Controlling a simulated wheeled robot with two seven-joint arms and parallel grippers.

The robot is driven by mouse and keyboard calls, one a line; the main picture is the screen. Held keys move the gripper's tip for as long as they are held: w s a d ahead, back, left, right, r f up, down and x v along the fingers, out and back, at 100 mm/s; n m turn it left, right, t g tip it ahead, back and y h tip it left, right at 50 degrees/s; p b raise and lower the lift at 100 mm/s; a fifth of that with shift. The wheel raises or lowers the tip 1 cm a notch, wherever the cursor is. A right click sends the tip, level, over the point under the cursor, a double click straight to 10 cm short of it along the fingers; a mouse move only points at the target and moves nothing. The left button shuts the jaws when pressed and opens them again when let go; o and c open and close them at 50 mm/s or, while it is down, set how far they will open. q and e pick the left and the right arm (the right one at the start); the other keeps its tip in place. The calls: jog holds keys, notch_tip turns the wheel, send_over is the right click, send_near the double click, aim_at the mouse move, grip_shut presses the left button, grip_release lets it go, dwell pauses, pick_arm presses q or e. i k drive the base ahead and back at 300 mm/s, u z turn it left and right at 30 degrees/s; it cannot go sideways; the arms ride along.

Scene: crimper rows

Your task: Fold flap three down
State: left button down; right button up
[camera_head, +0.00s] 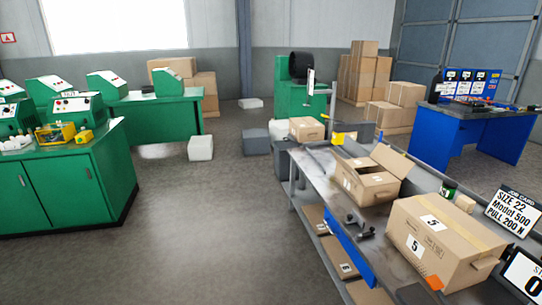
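An open cardboard box (367,190) stands on the grey workbench at the right. One flap (391,161) stands raised at its right rear side, and another flap (347,172) shows at its left. The box's inside is partly visible. I cannot read which flap is number three. Neither of my grippers shows in this view.
A closed, taped box (442,245) marked 5 stands at the near end of the grey workbench (398,223). A small dark metal tool (359,226) lies before the open box. A closed carton (306,129) stands at the far end. Open floor (210,235) lies left.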

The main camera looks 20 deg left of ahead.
aim_at(347, 167)
jog(key=u, duration=0.75)
jog(key=i, duration=1.45)
jog(key=z, duration=0.15)
